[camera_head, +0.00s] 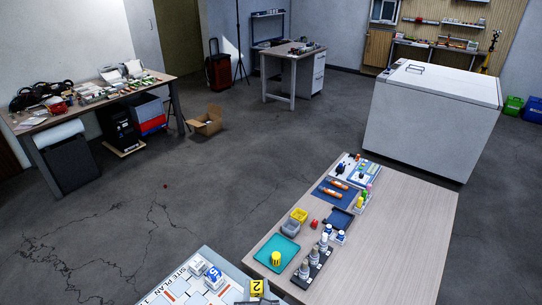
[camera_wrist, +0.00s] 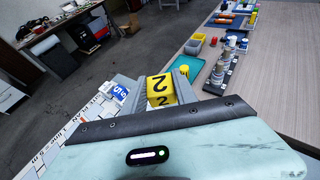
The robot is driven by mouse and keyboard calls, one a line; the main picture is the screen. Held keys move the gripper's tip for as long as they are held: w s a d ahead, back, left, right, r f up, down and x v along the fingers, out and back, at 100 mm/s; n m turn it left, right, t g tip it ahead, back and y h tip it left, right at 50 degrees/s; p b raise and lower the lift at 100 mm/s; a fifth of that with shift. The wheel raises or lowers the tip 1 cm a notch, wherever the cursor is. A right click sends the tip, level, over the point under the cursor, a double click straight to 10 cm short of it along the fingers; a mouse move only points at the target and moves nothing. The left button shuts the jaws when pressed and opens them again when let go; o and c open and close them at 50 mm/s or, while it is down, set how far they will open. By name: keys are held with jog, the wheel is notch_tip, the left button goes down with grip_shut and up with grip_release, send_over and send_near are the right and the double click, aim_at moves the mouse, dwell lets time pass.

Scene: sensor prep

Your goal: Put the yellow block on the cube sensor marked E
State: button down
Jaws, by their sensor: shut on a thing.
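My gripper (camera_wrist: 164,84) is shut on the yellow block (camera_wrist: 159,94), which has a black 2 on its faces. The head view shows the block (camera_head: 257,287) at the bottom edge, beside the right edge of the SITE PLAN board (camera_head: 166,293). Most of my gripper is cut off there. A blue-and-white cube (camera_head: 214,276) and a white cube (camera_head: 198,267) stand close together on the board, left of the block. The wrist view shows the blue-and-white cube (camera_wrist: 120,93) left of my gripper. I cannot read a letter E on either cube.
Right of the board, a wooden table (camera_head: 400,235) holds a teal tray (camera_head: 264,249) with a yellow cylinder (camera_head: 276,258), a dark rack (camera_head: 318,268) of bottles, and grey and yellow bins (camera_head: 299,215). The table's right side is bare.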

jog(key=d+r+h+p, duration=0.1)
jog(key=d+r, duration=0.1)
jog(key=d, duration=0.3)
jog(key=s+r+p, duration=0.5)
jog(key=r+p, duration=0.3)
jog(key=p, duration=0.2)
jog(key=s+r+p, duration=0.5)
jog(key=r+p, duration=0.4)
jog(key=p, duration=0.2)
jog(key=shift+s+a+m, duration=0.25)
jog(key=shift+a+m, duration=0.1)
jog(key=shift+m, duration=0.05)
